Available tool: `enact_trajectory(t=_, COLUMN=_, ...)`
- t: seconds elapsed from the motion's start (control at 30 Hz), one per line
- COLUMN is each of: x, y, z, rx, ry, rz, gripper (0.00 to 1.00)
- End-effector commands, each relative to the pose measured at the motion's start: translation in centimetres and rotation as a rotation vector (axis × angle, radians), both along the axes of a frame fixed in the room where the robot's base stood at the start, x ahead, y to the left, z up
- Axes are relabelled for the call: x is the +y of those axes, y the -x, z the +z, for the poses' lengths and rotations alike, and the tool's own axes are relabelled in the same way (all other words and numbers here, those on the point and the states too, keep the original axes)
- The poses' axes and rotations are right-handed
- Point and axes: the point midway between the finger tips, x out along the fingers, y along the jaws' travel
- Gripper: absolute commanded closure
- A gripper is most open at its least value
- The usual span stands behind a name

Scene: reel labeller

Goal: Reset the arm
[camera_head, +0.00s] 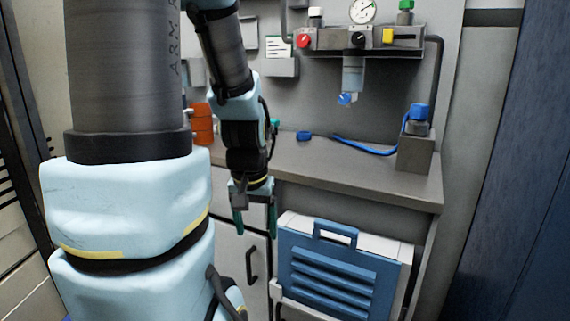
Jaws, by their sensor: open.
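My arm comes down from the top of the picture at the left and middle, with light blue joints and dark grey links. My gripper (254,215) hangs pointing down in front of the counter's front edge. Its two dark green fingers are apart, and I see nothing between them. The gripper is left of the blue slatted panel with a handle (335,265), and the two look apart.
The grey counter (385,178) carries an orange container (202,124), a small blue cap (304,135), a blue hose (365,147) and a block with a blue top (417,140). A valve panel with a gauge (362,11) is above. A cabinet handle (252,264) is below.

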Motion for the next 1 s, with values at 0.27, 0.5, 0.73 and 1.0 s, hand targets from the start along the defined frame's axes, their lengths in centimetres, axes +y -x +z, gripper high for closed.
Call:
enact_trajectory(t=0.27, x=0.6, y=2.1, z=4.4, rx=0.069, ry=0.008, rz=0.076, gripper=0.23)
enact_trajectory(t=0.5, x=0.6, y=2.0, z=10.4, rx=0.067, ry=0.008, rz=0.073, gripper=0.23)
enact_trajectory(t=0.73, x=0.5, y=2.0, z=13.5, rx=0.066, ry=0.008, rz=0.072, gripper=0.23)
enact_trajectory(t=1.0, x=0.5, y=2.0, z=13.4, rx=0.065, ry=0.008, rz=0.072, gripper=0.23)
